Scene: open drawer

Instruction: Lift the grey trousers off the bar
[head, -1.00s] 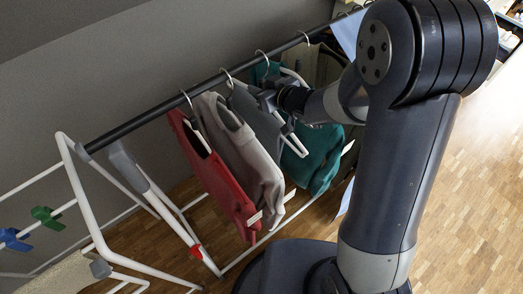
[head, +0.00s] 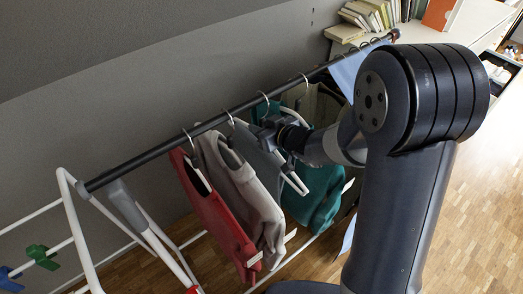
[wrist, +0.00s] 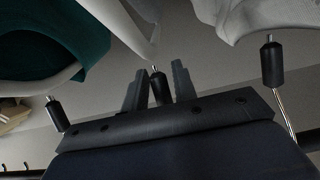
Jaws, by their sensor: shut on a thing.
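The grey trousers (head: 253,149) hang folded over a white hanger (head: 294,183) below the black bar (head: 225,117), between a light grey sweater and a teal garment. My gripper (head: 271,130) is at the top of this hanger, just below the bar. In the wrist view my gripper (wrist: 158,88) has its two fingers closed around the black neck (wrist: 156,90) of the hanger, with a white hanger arm (wrist: 120,25) above. Whether its hook rests on the bar or is clear of it is hidden.
The light grey sweater (head: 244,185) and a red garment (head: 218,215) hang to the left, the teal garment (head: 322,192) close on the right. A white rack frame (head: 75,225) stands at lower left. Books (head: 365,15) lie on a white surface at the back.

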